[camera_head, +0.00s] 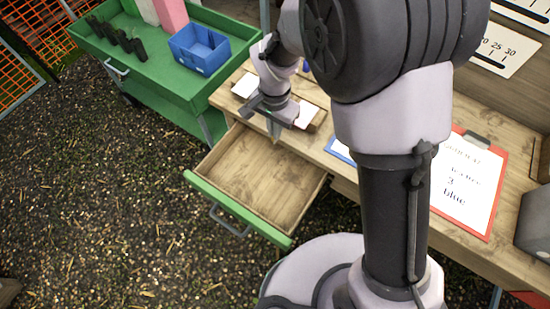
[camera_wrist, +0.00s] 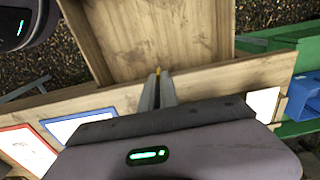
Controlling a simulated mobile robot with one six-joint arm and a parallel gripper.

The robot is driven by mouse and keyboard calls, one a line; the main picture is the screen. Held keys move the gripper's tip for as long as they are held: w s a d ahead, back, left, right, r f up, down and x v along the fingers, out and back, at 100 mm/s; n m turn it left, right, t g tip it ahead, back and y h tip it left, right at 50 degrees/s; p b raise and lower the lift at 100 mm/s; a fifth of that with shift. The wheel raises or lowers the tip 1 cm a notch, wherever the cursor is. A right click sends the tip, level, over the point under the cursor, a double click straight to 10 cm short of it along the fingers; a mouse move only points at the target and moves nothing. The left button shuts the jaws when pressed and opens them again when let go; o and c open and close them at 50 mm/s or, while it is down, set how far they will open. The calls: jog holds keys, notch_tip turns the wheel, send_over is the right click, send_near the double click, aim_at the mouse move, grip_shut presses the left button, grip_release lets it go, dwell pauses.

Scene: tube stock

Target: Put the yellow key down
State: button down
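My gripper (camera_wrist: 157,92) is shut, its two grey fingers close together. A small yellow tip, which I take for the yellow key (camera_wrist: 158,71), shows between the fingertips in the wrist view. The rest of the key is hidden by the fingers. In the head view my gripper (camera_head: 273,129) points down over the front edge of the wooden table, at the back of the open drawer. The drawer (camera_head: 250,178) has a green front with a grey handle and looks empty. It also shows in the wrist view (camera_wrist: 160,40).
The wooden table (camera_head: 480,105) carries a red-framed sheet (camera_head: 466,186), a blue-edged one (camera_head: 340,151) and white cards (camera_head: 247,85) near the gripper. A green cart (camera_head: 150,75) with a blue bin (camera_head: 200,47) stands at the left. My arm covers part of the table.

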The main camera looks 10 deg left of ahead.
notch_tip(320, 180, down, 13)
jog(key=b, duration=0.4)
jog(key=shift+f, duration=0.1)
jog(key=shift+f, duration=0.2)
jog(key=c, duration=1.6)
grip_release()
jog(key=shift+r, duration=0.15)
